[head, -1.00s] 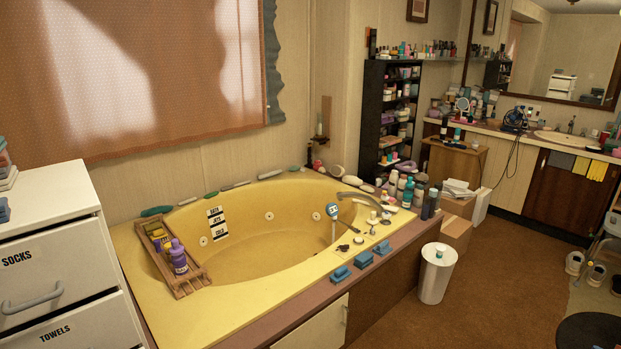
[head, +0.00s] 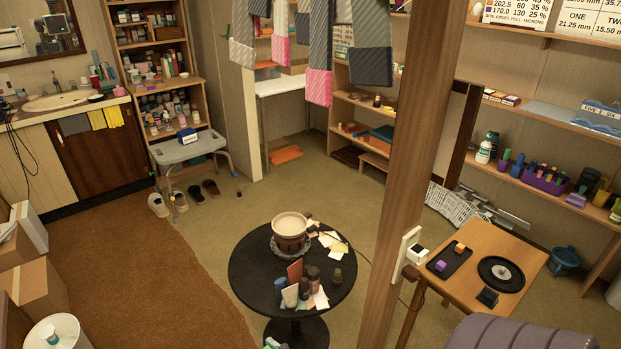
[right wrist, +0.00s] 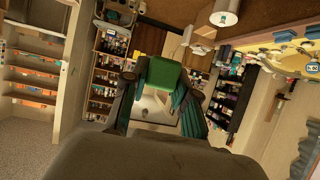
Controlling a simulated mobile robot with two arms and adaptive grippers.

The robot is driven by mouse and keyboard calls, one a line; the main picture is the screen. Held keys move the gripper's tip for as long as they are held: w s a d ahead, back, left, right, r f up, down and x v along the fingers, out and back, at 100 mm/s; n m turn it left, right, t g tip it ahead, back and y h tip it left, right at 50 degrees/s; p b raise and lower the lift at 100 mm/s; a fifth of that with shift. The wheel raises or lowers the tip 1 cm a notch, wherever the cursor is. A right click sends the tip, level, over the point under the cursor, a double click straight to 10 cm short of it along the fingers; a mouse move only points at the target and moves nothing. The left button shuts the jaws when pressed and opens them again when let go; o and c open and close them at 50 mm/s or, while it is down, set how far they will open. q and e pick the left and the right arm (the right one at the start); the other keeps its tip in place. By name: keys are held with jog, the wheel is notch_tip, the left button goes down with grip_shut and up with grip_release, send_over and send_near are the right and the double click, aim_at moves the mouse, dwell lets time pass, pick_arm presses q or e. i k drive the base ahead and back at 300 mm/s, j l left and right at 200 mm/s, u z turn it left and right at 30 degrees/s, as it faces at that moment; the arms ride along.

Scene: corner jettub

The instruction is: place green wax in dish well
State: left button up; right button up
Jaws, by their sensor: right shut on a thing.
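The green wax (right wrist: 162,76) is a small green block in the right wrist view. My right gripper (right wrist: 160,84) is shut on it, with a finger at each side of the block. In the head view a pale cream dish (head: 290,224) sits on a dark brown pot-like base on the round black table (head: 250,284). The inside of the dish looks empty, but its detail is too small to tell. Neither of my grippers can be made out in the head view. My left gripper is not in view.
Bottles (head: 312,274), cards and papers crowd the table beside the dish. A wooden post (head: 415,150) stands right of the table. A wooden desk (head: 480,270) is farther right. Boxes (head: 35,285) stand at the left. Carpet around the table is mostly clear.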

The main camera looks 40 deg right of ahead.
aim_at(289, 226)
jog(key=i+j+z, duration=0.1)
jog(key=i+z, duration=0.4)
jog(key=i+j+z, duration=0.2)
jog(key=i+z, duration=0.25)
jog(key=i+j+z, duration=0.25)
jog(key=z, duration=0.25)
jog(key=i+j+z, duration=0.25)
jog(key=j+z, duration=0.2)
jog(key=j, duration=0.15)
jog(key=i+j+z, duration=0.1)
jog(key=j, duration=0.2)
